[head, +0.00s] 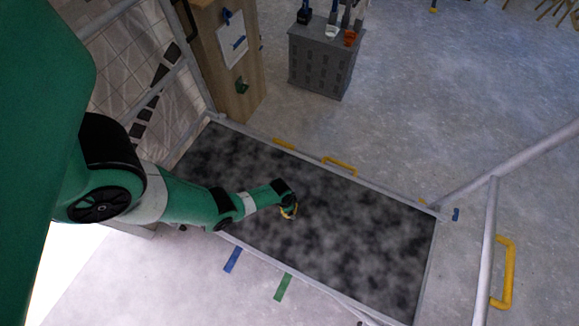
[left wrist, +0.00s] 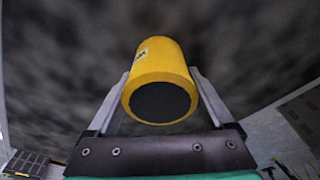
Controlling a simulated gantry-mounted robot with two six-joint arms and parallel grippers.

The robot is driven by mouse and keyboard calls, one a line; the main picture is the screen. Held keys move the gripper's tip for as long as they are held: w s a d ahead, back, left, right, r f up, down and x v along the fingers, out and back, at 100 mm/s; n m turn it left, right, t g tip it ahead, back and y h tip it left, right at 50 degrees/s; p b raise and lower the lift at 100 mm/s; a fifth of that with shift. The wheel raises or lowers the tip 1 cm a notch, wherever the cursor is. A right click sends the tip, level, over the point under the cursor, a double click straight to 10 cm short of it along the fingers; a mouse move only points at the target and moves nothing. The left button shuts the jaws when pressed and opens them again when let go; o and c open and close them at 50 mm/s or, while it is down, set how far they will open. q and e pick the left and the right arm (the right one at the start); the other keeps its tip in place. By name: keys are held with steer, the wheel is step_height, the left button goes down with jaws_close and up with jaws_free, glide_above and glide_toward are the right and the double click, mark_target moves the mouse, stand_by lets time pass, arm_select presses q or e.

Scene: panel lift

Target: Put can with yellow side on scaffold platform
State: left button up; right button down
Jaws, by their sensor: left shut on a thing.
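A can with a yellow side (left wrist: 160,65) and a dark end sits between the two fingers of my left gripper (left wrist: 162,95) in the left wrist view. The gripper is shut on it. In the head view my left gripper (head: 289,208) is over the middle of the dark, mottled scaffold platform (head: 365,235); only a small yellow bit of the can shows there. I cannot tell whether the can touches the platform. My right gripper is not in view.
Pale rails (head: 490,240) edge the platform, with a yellow handle (head: 508,272) at the right. A grey cabinet (head: 320,65) with tools on top stands beyond the far edge, near a wooden post (head: 228,65). Much of the platform around the gripper is clear.

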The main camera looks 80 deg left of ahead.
arm_select(q)
steer(key=o, duration=1.4)
steer(key=shift+f, duration=0.15)
steer(key=r+p, duration=0.3)
steer(key=r, duration=0.1)
steer(key=s+r+p, duration=0.1)
steer(key=r+p, duration=0.6)
steer(key=r, duration=0.1)
steer(key=shift+s+d+r+p, duration=0.15)
steer(key=shift+s+d+p, duration=0.05)
steer(key=shift+s+p, duration=0.2)
